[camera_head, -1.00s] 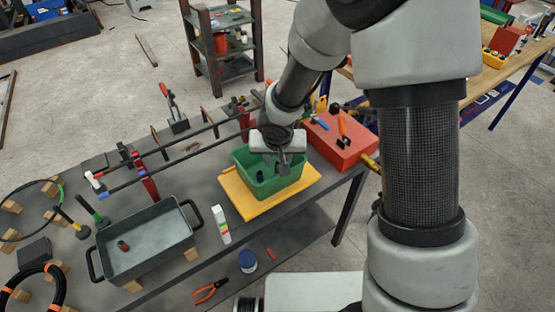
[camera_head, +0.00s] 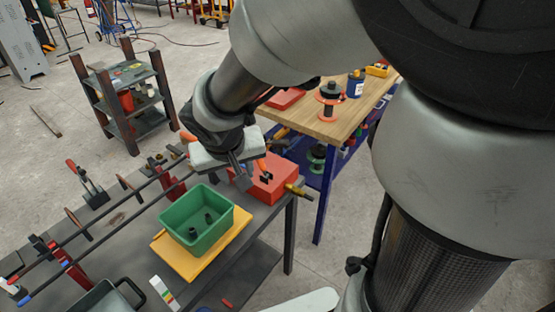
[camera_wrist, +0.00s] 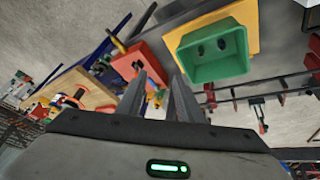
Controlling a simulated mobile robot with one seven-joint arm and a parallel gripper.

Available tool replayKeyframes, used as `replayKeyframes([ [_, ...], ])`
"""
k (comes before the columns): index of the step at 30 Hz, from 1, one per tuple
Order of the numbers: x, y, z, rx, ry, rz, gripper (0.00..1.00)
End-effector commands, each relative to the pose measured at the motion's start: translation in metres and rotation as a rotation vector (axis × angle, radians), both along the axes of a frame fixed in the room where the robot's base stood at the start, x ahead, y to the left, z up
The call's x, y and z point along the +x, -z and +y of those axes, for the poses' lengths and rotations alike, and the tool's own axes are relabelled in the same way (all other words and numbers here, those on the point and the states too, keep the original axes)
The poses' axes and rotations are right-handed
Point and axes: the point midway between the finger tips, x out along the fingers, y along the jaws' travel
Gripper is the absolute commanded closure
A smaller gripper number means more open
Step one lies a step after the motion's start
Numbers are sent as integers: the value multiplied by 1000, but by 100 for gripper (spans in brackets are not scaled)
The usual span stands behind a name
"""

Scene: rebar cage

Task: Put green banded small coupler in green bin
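The green bin (camera_head: 170,221) stands on a yellow board (camera_head: 178,262) on the dark workbench. Two small dark couplers are inside it: one near the middle (camera_head: 209,217) and one nearer the front left (camera_head: 192,233). Both also show in the wrist view, inside the bin (camera_wrist: 215,70). They are too small to make out any band colour. My gripper (camera_head: 240,183) is raised behind and to the right of the bin, beside the red box. In the wrist view the fingers (camera_wrist: 158,78) are apart with nothing between them.
The red box (camera_head: 273,190) with tools on top stands close to my gripper. Long rebars (camera_head: 95,222) on clamps run along the bench's far side. A grey tray (camera_head: 100,299) is cut off at lower left. A wooden table (camera_head: 330,125) is behind.

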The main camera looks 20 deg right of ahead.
Motion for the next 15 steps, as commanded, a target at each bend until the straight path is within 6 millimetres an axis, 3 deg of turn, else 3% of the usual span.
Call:
replayKeyframes([
  [1, -17, -33, -18, -9, 20, -34, 67],
  [6, -82, -84, -52, 16, 24, -35, 67],
  [12, -137, -107, -52, 90, -42, -45, 67],
  [15, -148, -110, -50, 114, -66, -49, 67],
])
